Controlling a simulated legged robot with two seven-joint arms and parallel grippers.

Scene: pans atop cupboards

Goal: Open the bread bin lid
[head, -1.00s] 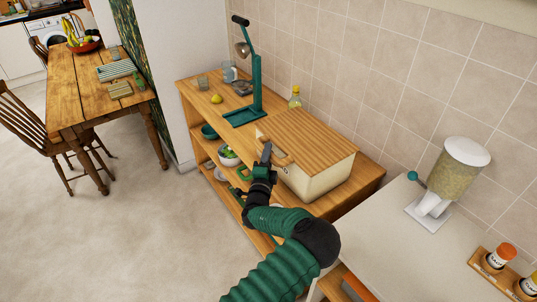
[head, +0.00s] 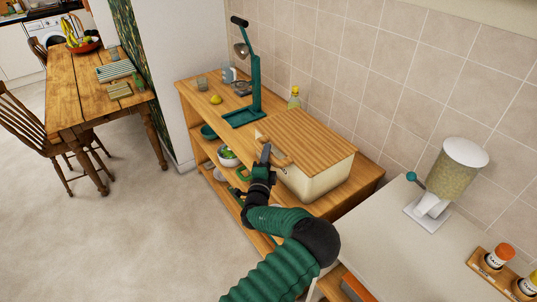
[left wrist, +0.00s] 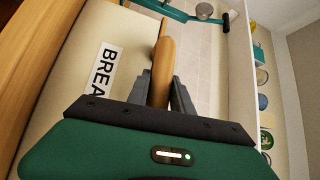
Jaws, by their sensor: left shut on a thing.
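The bread bin (head: 318,180) is a cream box on top of the wooden cupboard. Its slatted wooden lid (head: 307,138) lies flat on it and looks closed. A wooden handle (head: 280,160) sticks out at the front edge of the lid. My left gripper (head: 265,153) is at the handle, in front of the bin. In the left wrist view the two grey fingers (left wrist: 160,90) are shut on the wooden handle (left wrist: 162,62), beside the lettered label (left wrist: 103,77) on the bin's cream front. The right gripper is not in view.
A green stand with a lamp-like head (head: 255,85), a yellow lemon (head: 215,99) and a bottle (head: 294,98) stand left of and behind the bin. Shelves below hold bowls (head: 228,156). A cereal dispenser (head: 455,170) stands on the white counter (head: 385,225) at right.

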